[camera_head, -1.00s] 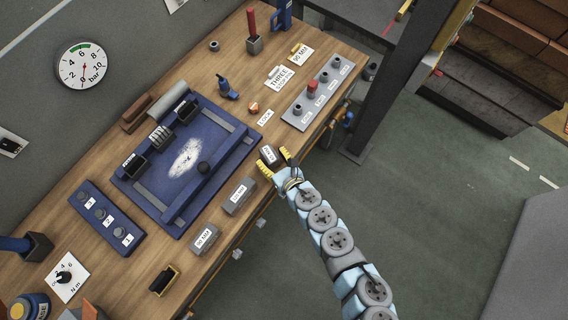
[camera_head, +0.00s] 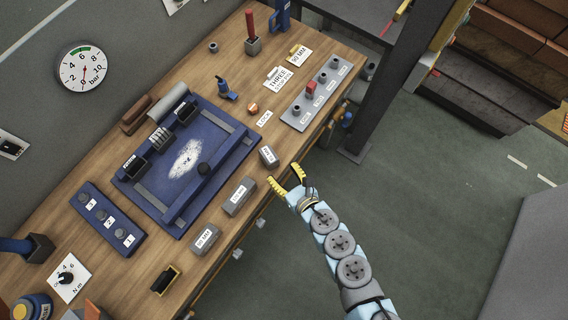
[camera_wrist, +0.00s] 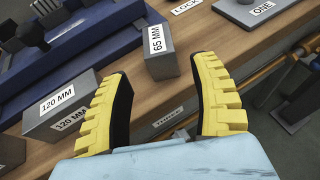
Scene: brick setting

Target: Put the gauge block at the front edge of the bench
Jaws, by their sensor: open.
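A small grey gauge block (camera_head: 269,156) marked 65 MM stands on the wooden bench (camera_head: 130,275), close to its front edge. It also shows in the wrist view (camera_wrist: 158,50), upright, beyond my fingertips. Two more grey blocks stand along the same edge: one marked 120 MM (camera_head: 239,196), also at the left in the wrist view (camera_wrist: 62,106), and one whose label seems to read 90 MM (camera_head: 205,239). My gripper (camera_head: 285,175) is open and empty, just off the front edge. Its yellow fingers (camera_wrist: 161,72) are spread apart, clear of the 65 MM block.
A blue fixture (camera_head: 190,160) with a white patch lies behind the blocks. A grey labelled strip (camera_head: 316,93) with a red piece on it lies to the right, past a LOCK card (camera_head: 265,118). A dark post (camera_head: 385,90) stands at the right. The floor in front is clear.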

